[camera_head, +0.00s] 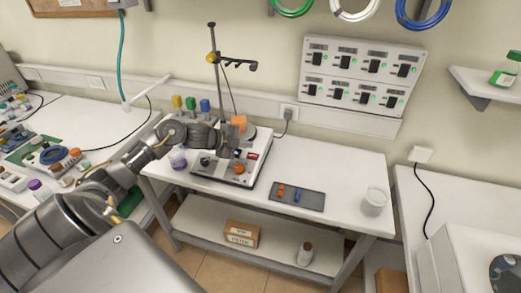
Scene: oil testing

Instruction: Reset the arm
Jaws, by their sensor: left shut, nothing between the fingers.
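My left arm comes in from the lower left and reaches over the white table. My left gripper (229,150) is at the hotplate device (222,178), in front of its top. The gripper looks small and partly blends with the device; it is shut and holds nothing. An orange object (239,122) shows just behind the gripper, above the round plate. I cannot tell if the gripper touches the device. My right gripper is out of view.
A clear beaker (178,160) stands left of the device. A dark tray (297,196) with small orange and blue items lies right of it. A white cup (374,202) is at the table's right end. A stand (215,60) rises behind. Bare tabletop lies around the tray.

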